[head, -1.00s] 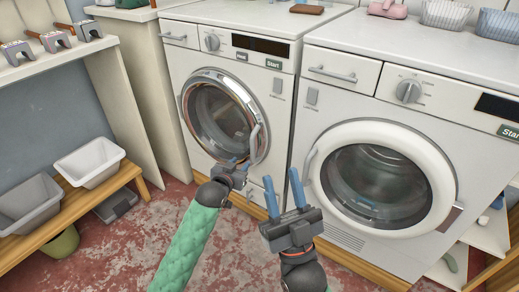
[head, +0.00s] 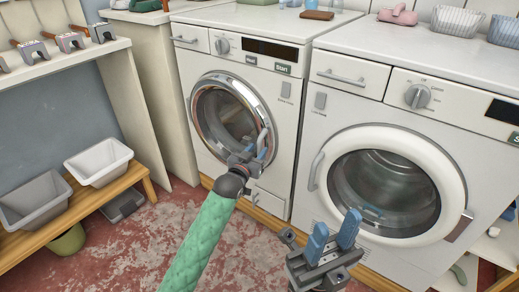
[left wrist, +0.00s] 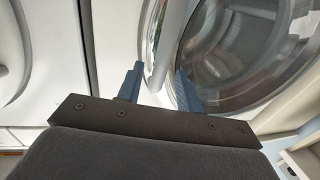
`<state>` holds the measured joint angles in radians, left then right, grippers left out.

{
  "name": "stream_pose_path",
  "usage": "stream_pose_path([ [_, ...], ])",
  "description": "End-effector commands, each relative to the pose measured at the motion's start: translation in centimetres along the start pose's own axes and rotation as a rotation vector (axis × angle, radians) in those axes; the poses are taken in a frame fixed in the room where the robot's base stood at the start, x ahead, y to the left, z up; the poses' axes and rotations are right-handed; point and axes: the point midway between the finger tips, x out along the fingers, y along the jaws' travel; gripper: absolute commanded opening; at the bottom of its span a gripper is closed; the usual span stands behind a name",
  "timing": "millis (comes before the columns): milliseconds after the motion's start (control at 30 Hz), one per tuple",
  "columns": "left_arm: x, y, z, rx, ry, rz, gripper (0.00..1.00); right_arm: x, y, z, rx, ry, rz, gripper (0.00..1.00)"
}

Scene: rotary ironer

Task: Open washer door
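Two white front-loading machines stand side by side in the head view. The left machine (head: 272,105) has a round chrome-rimmed door (head: 231,115) with a grey curved handle (head: 263,138) on its right edge. The right machine (head: 335,115) has a white-rimmed round door (head: 448,170). Both doors look closed. My left gripper (head: 250,158) is at the lower part of the chrome-rimmed door's handle. In the left wrist view its fingers (left wrist: 158,88) are apart, with the pale handle (left wrist: 163,45) between them; firm contact cannot be told. My right gripper (head: 335,236) is open and empty, before the right machine.
A low wooden bench (head: 105,199) with two tubs, a grey one (head: 30,203) and a white one (head: 98,162), stands at the left. Red worn floor (head: 135,250) lies clear in front of the left machine. The right machine's handle (head: 316,171) faces the left machine.

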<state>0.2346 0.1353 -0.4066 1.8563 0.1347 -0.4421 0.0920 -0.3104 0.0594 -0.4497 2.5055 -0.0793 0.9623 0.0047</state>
Motion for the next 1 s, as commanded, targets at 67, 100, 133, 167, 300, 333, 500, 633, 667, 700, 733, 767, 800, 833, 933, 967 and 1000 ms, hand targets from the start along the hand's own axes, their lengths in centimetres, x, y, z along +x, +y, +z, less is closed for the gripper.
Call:
stream_pose_path([
  [67,1.0,0.0,0.1,0.0,0.0,0.0,0.36,-0.2,-0.1,0.0,0.005,0.002,0.002,0.36],
  [100,1.5,0.0,0.1,0.0,0.0,0.0,0.36,-0.2,-0.1,0.0,0.008,0.003,0.003,0.36],
  [133,1.7,0.0,0.1,0.0,0.0,0.0,0.36,-0.3,-0.1,0.1,0.009,0.003,0.004,0.36],
  [167,1.9,0.0,0.1,0.0,0.0,0.0,0.36,-0.3,-0.1,0.1,0.011,0.004,0.004,0.36],
  [300,2.6,0.0,0.1,0.0,0.0,0.0,0.36,-0.3,-0.2,0.1,0.015,0.004,0.006,0.36],
  [333,2.7,0.0,0.0,0.0,-0.001,0.0,0.36,-0.3,-0.2,0.1,0.015,0.004,0.006,0.36],
  [500,2.7,0.0,0.0,0.0,-0.001,0.0,0.36,-0.3,-0.2,0.1,0.017,0.004,0.006,0.36],
  [633,2.7,0.0,0.0,0.0,-0.001,0.0,0.26,-0.3,-0.2,0.1,0.017,0.004,0.006,0.36],
  [667,2.7,0.0,0.0,0.0,-0.001,0.0,0.2,-0.3,-0.2,0.1,0.016,0.004,0.006,0.36],
  [700,2.7,0.0,0.0,0.0,-0.001,0.0,0.13,-0.3,-0.2,0.1,0.016,0.004,0.006,0.36],
  [733,2.7,0.0,0.0,0.0,-0.001,0.0,0.07,-0.3,-0.2,0.1,0.016,0.004,0.005,0.36],
  [767,2.7,0.0,0.0,0.0,-0.001,0.0,0.01,-0.3,-0.2,0.1,0.016,0.004,0.005,0.36],
  [800,2.7,0.0,0.0,0.0,-0.001,0.0,0.0,-0.3,-0.2,0.1,0.015,0.004,0.005,0.36],
  [833,2.7,0.0,0.0,0.0,-0.001,0.0,0.0,-0.3,-0.2,0.1,0.015,0.004,0.005,0.36],
  [933,2.7,0.0,0.0,0.0,-0.001,0.0,0.0,-0.3,-0.2,0.1,0.015,0.003,0.005,0.36],
  [967,2.7,0.0,0.0,0.0,-0.001,0.0,0.0,-0.3,-0.2,0.1,0.015,0.003,0.005,0.36],
  [1000,2.6,0.0,0.0,0.0,-0.001,0.001,0.0,-0.2,-0.1,0.1,0.015,0.003,0.005,0.36],
])
